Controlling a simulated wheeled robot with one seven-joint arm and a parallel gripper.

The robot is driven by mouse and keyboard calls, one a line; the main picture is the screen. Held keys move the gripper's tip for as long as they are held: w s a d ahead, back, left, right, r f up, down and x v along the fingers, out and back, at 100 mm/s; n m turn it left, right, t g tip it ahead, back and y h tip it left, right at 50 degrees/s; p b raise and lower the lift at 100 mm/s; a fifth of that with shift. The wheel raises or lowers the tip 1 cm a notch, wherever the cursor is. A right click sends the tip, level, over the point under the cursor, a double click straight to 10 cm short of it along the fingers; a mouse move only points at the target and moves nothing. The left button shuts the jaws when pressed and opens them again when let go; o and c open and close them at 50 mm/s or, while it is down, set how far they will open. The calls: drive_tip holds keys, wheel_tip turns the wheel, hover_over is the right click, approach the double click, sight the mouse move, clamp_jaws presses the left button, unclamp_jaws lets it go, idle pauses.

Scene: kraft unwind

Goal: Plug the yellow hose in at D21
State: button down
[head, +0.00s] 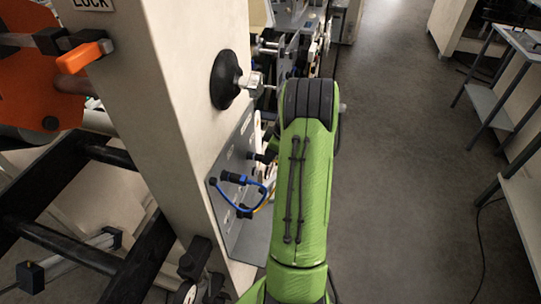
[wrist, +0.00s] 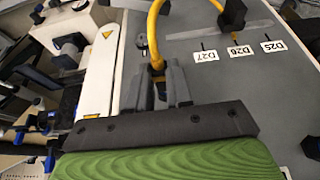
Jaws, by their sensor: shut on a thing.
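My gripper (wrist: 160,82) is shut on the yellow hose (wrist: 154,32) near the grey panel (wrist: 188,22) in the wrist view. The hose rises from between the fingers and leaves the top of the picture. Another yellow stretch shows at the top, near a black plug (wrist: 235,12); I cannot tell whether it is the same hose. The panel labels D27 (wrist: 205,56), D26 (wrist: 240,50) and D25 (wrist: 273,46) are readable, right of my gripper. No D21 label is readable. In the head view my arm hides the gripper; a bit of yellow hose (head: 263,205) shows beside the panel (head: 226,204).
A blue hose (head: 246,208) loops from black plugs on the panel. A black knob (head: 226,80) sticks out of the cream post (head: 170,100) above it. An orange machine part (head: 40,75) is at the left. Open grey floor (head: 400,180) lies right of my arm.

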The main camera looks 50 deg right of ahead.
idle(0.3)
drive_tip(key=c, duration=0.9)
unclamp_jaws()
drive_tip(key=shift+c, duration=0.2)
drive_tip(key=shift+r, duration=0.1)
drive_tip(key=p+v, duration=0.1)
drive_tip(key=v, duration=1.4)
drive_tip(key=shift+s+r, duration=0.2)
drive_tip(key=shift+r, duration=0.05)
